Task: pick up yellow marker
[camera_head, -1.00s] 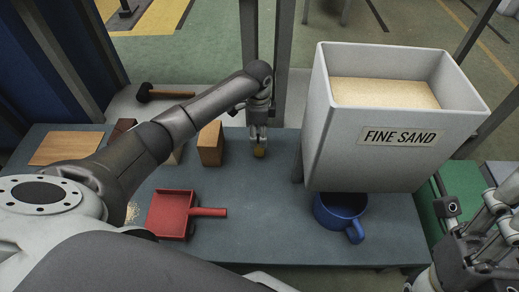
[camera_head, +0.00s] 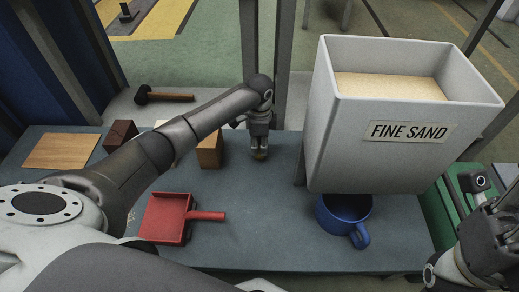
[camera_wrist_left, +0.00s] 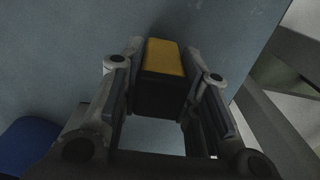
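The yellow marker (camera_wrist_left: 165,57) is a small block with a yellow face and a dark side. In the left wrist view it lies between the two fingers of my left gripper (camera_wrist_left: 165,80). The pads are very close on both sides; I cannot tell whether they touch it. In the head view my left gripper (camera_head: 259,150) points down at the table, and only a small yellow bit of the marker (camera_head: 261,156) shows at the fingertips. My right gripper (camera_head: 490,235) is partly in view at the right edge; its finger opening is unclear.
On the table (camera_head: 265,225) are a red dustpan (camera_head: 166,218), a wooden block (camera_head: 209,152) and a blue mug (camera_head: 343,216). A large FINE SAND bin (camera_head: 400,165) stands right of my left gripper. A hammer (camera_head: 160,96) lies behind. The table's front middle is clear.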

